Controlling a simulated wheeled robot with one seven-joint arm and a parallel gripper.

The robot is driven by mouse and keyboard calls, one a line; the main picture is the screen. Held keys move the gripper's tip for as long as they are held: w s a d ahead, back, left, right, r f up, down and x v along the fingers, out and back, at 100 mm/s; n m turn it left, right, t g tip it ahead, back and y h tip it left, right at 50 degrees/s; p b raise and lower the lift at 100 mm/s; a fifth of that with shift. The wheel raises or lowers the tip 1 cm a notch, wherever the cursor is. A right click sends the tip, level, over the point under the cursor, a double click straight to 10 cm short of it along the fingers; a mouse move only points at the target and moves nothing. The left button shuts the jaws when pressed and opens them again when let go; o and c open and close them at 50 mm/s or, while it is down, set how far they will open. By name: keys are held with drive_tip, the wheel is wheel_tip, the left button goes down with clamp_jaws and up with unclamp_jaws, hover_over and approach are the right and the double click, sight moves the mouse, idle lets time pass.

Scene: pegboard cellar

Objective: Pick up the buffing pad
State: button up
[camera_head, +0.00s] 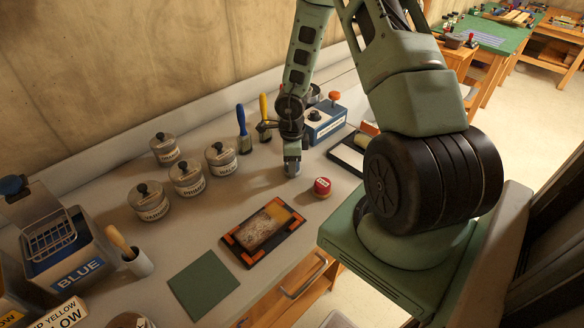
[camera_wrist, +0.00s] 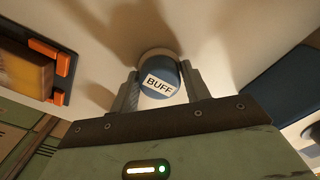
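The buffing pad (camera_wrist: 178,77), a round blue-topped piece with a white BUFF label and a pale lower rim, stands between the fingers of my gripper (camera_wrist: 161,88) in the wrist view. One finger is on each side, very close to its sides; whether they press on it is not clear. In the head view my gripper (camera_head: 292,168) points down, low over the bench, and hides most or all of the pad. A similar round piece with a red top (camera_head: 321,187) stands just right of my gripper.
A tray with orange corners (camera_head: 235,247) and a green mat (camera_head: 203,284) lie in front. Several lidded jars (camera_head: 187,180) stand left, with blue (camera_head: 243,130) and yellow brushes behind. A blue box (camera_head: 326,122) and dark tray (camera_head: 345,158) are to the right.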

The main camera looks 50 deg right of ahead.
drive_tip(key=shift+r, duration=0.1)
wheel_tip(320, 180, up, 10)
drive_tip(key=shift+f+p, duration=0.1)
drive_tip(key=shift+p, duration=0.9)
